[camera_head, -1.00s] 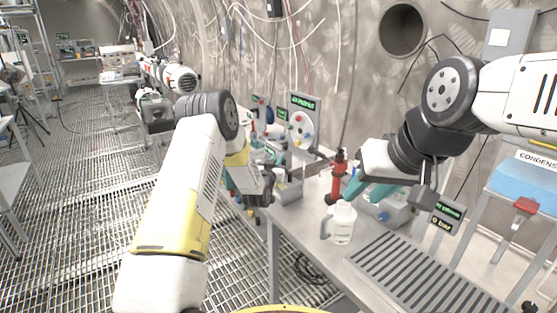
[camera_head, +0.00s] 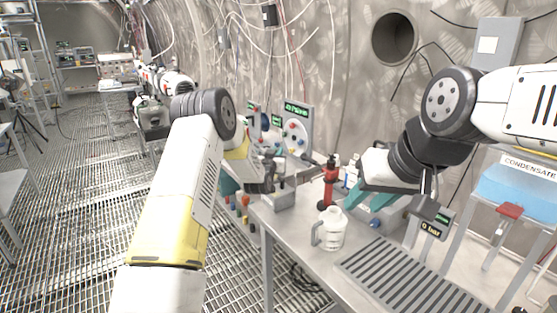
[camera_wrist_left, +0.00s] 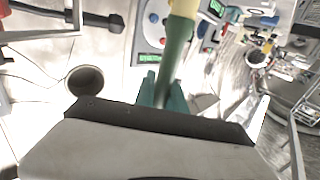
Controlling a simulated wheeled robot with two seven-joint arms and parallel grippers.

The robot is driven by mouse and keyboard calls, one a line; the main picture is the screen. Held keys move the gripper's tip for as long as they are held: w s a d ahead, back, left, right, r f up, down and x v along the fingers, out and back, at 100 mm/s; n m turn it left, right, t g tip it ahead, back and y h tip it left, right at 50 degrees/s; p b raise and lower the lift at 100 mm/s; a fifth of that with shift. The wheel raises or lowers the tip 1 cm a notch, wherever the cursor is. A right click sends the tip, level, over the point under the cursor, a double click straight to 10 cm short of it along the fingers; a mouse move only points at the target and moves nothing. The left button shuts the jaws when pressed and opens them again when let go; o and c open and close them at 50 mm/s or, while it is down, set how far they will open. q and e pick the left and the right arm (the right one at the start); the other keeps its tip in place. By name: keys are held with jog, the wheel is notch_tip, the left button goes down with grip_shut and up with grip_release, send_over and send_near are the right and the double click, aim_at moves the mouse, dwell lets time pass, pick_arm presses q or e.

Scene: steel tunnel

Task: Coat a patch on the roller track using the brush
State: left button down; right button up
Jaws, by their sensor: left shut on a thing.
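The roller track (camera_head: 415,278) is a grey slatted strip on the bench at the lower right of the head view. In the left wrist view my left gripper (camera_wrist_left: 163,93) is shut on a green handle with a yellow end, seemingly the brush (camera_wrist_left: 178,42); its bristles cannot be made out. In the head view my left arm reaches over the bench's far left end, and the fingertips there are hard to make out. My right gripper (camera_head: 366,194) has its teal fingers apart, with no held thing visible, above the bench behind the track.
A white jug (camera_head: 329,229) stands on the bench left of the track, with a red bottle-like tool (camera_head: 329,182) behind it. A control panel (camera_head: 297,128) stands at the bench's back. A gauge (camera_head: 433,219) reading "0 bar" is right of my right gripper.

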pick_arm(q)
notch_tip(320, 180, up, 3)
jog(key=shift+f, duration=0.15)
dwell(0.8)
